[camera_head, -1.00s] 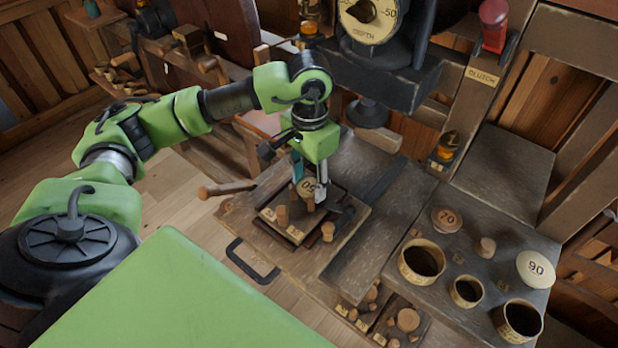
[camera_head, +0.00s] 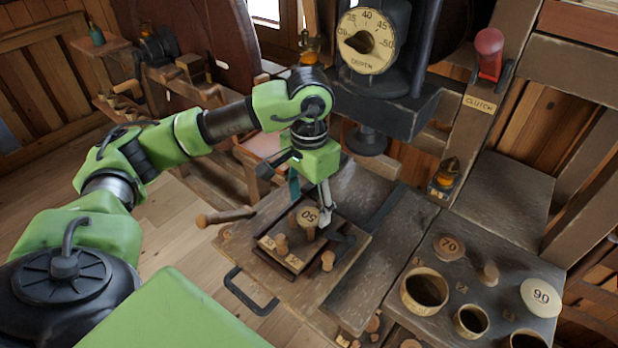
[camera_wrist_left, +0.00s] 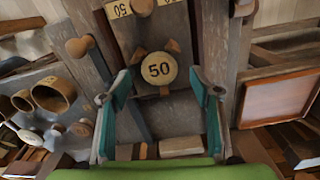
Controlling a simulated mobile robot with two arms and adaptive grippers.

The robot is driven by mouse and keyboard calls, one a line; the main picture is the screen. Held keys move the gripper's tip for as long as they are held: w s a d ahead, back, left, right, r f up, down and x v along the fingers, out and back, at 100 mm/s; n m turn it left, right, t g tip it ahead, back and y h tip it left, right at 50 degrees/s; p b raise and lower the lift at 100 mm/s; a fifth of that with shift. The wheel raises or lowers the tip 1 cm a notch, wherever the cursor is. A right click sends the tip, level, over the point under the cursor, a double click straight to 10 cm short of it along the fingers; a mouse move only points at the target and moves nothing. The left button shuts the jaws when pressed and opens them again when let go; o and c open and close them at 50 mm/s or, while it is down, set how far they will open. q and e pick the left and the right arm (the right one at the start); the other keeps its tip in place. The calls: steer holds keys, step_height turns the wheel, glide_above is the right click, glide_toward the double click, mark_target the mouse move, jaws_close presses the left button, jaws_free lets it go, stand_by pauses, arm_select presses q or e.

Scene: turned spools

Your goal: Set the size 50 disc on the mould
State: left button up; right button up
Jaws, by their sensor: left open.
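The size 50 disc (camera_head: 308,216), pale and round with a dark 50, sits level among short wooden pegs on a square framed board (camera_head: 345,246), which looks like the mould. What lies directly under the disc is hidden. My left gripper (camera_head: 308,194) is open and empty above the disc, pointing down. In the left wrist view the disc (camera_wrist_left: 158,69) shows beyond and between the two spread fingers (camera_wrist_left: 161,92), apart from both. My right gripper is not in view.
A press head with a depth dial (camera_head: 367,41) hangs behind the board. At the right, a bench holds a 70 disc (camera_head: 449,247), a 90 disc (camera_head: 541,297) and several round cups (camera_head: 424,290). A handled peg (camera_head: 226,215) sticks out left of the board.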

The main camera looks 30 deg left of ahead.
mark_target(309, 216)
arm_select(q)
step_height(309, 216, up, 10)
steer(key=shift+b, duration=0.45)
steer(key=shift+d, duration=0.1)
stand_by(0.6)
